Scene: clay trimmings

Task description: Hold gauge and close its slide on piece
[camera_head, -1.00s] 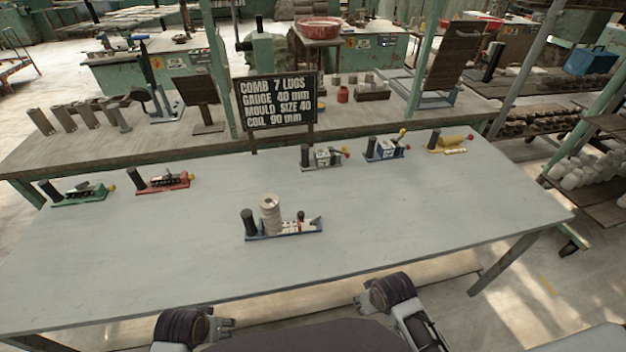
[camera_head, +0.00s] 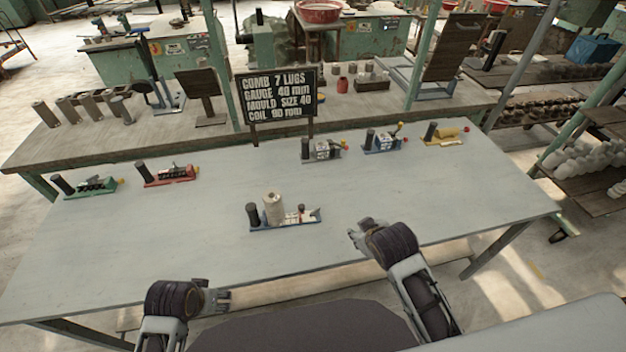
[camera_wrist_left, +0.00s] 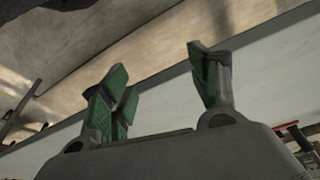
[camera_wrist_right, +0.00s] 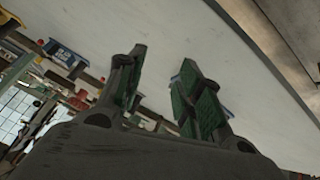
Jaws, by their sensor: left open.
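A blue-based gauge (camera_head: 290,226) lies near the middle of the pale table, with a black upright handle (camera_head: 252,215) at its left end. A cream cylindrical piece (camera_head: 273,208) stands upright beside the handle. A small pale slide part with a dark knob (camera_head: 301,213) sits right of the piece, apart from it. My right gripper (camera_head: 357,230) is open and empty, to the right of and nearer than the gauge. In the right wrist view its fingers (camera_wrist_right: 160,92) partly hide something blue. My left gripper (camera_head: 222,299) is open and empty at the table's near edge.
Green (camera_head: 92,189) and red (camera_head: 170,177) tools lie at the back left. Grey (camera_head: 321,153), blue (camera_head: 384,144) and yellow (camera_head: 444,136) tools lie at the back right. The tabletop around the gauge is clear.

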